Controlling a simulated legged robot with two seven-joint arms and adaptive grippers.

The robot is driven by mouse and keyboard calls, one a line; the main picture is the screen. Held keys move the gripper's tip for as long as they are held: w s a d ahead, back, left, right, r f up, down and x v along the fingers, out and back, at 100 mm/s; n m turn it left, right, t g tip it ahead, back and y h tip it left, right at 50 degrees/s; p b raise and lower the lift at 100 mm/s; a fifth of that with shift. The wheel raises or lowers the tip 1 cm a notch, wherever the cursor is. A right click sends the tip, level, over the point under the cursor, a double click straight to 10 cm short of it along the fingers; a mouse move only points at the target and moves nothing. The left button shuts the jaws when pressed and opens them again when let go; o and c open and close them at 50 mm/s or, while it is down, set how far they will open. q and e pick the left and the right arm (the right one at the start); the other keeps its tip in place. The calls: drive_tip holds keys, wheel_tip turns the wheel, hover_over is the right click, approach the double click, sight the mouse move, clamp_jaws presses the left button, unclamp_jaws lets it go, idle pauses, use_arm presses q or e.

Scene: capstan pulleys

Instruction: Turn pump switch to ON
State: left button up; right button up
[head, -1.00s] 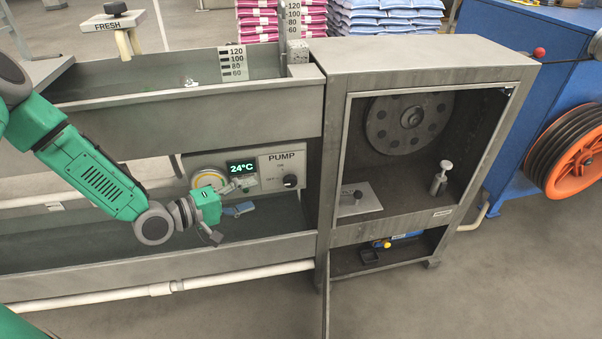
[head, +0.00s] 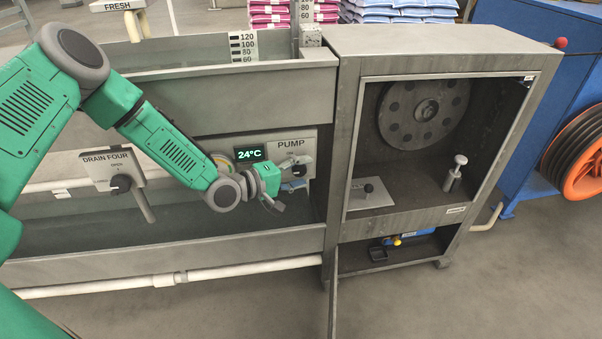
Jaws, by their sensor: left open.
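The white PUMP panel (head: 291,144) is on the machine's front, left of the grey cabinet. Its switch knob is largely hidden behind my left gripper's upper finger, so I cannot tell which way it points. My left gripper (head: 292,185) is open, with one finger up by the knob and the other below the panel. I cannot tell whether it touches the knob. My right gripper is not in view.
A lit 24°C display (head: 250,154) is just left of the panel. The long grey trough (head: 170,262) runs below. The grey cabinet (head: 437,48) stands close on the right.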

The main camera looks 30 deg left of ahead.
use_arm(q)
clamp_jaws()
drive_tip(key=shift+r+g+p, duration=0.1)
drive_tip(key=shift+g+p, duration=0.2)
drive_tip(key=shift+p, duration=0.5)
drive_tip(key=m+g+y+p, duration=0.2)
drive_tip(key=g+y+p, duration=0.3)
drive_tip(key=p, duration=0.7)
drive_tip(key=shift+s+g+y, duration=0.15)
drive_tip(key=shift+g+y, duration=0.15)
drive_tip(key=shift+f+m+g+y+p, duration=0.25)
drive_tip(key=shift+m+g+y+p, duration=0.25)
drive_tip(key=shift+g+y+p, duration=0.55)
unclamp_jaws()
drive_tip(key=shift+r, duration=0.15)
